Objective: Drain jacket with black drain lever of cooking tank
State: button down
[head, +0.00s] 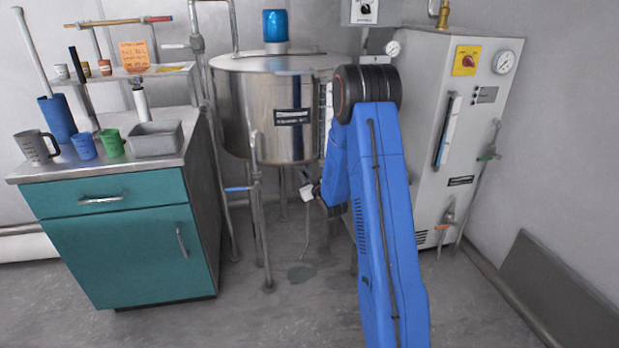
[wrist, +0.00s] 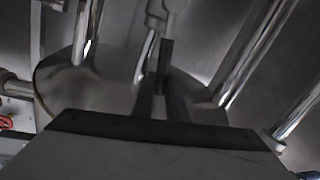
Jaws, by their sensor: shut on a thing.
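The cooking tank (head: 238,110) is a shiny steel vessel with a blue-topped lid, standing on thin legs. My blue arm reaches in front of its right side, with my gripper (head: 307,192) low beneath the tank. In the wrist view, my gripper (wrist: 161,98) points up at the tank's underside (wrist: 110,85). Its two dark fingers are shut on the black drain lever (wrist: 166,55), a narrow dark bar hanging below a grey metal valve fitting (wrist: 165,12). The lever is hidden or too small to tell in the head view.
Steel legs (wrist: 262,60) stand around my gripper. A teal cabinet (head: 120,245) stands left, and a grey machine cabinet (head: 425,120) right. A dark wet-looking patch (head: 301,273) lies on the floor.

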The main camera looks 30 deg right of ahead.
jog(key=w+a+f+n+g+h, duration=0.2)
jog(key=a+f+n, duration=0.5)
jog(key=f+n, duration=0.3)
jog(key=shift+a+f+n+h, duration=0.2)
jog(key=shift+a+n+h, duration=0.2)
jog(key=shift+n, duration=1.2)
jog(key=c, duration=1.7)
grip_release()
jog(key=shift+w+f, duration=0.1)
jog(key=shift+c, duration=0.2)
jog(key=v, duration=1.7)
jog(key=shift+r, duration=0.3)
